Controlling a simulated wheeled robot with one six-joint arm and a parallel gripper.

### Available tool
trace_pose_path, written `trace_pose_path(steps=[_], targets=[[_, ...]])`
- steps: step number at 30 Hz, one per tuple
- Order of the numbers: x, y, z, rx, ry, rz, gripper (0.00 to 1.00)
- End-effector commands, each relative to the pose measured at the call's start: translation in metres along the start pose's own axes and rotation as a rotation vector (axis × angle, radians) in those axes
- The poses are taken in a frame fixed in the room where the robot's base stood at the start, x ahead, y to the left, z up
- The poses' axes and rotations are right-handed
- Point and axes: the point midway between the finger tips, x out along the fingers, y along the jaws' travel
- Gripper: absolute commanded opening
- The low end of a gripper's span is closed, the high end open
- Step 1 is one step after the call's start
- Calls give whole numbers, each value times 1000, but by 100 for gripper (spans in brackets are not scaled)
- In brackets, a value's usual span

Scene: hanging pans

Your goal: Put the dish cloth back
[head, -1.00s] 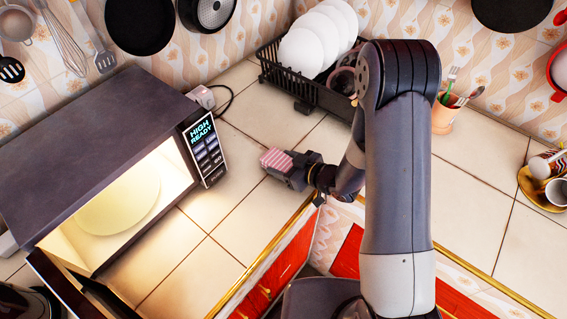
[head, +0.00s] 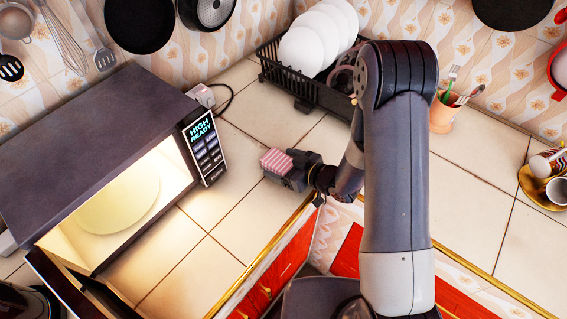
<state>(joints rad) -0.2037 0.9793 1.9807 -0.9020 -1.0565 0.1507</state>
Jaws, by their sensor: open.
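A small folded dish cloth (head: 277,161) with pink and white stripes shows at the front of my gripper (head: 284,174), above the tiled counter. My gripper is open, left of my arm and near the counter's front edge. The cloth is at or between its fingertips. The fingers are small and partly hidden, so I cannot tell whether they touch it or whether the cloth rests on the counter.
An open, lit microwave (head: 85,135) stands at the left. A black dish rack (head: 310,92) with white plates is at the back, partly behind my arm. A utensil cup (head: 442,116) and a yellow saucer (head: 530,188) are at the right. Counter tiles around the cloth are clear.

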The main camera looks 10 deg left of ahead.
Motion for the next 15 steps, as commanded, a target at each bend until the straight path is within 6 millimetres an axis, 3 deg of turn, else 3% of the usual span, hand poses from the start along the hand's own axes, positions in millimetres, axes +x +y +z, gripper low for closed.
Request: trace_pose_path(steps=[5, 15], targets=[[-4, 0, -4, 0, 0, 1, 81], [-68, 2, -1, 1, 1, 7, 81]])
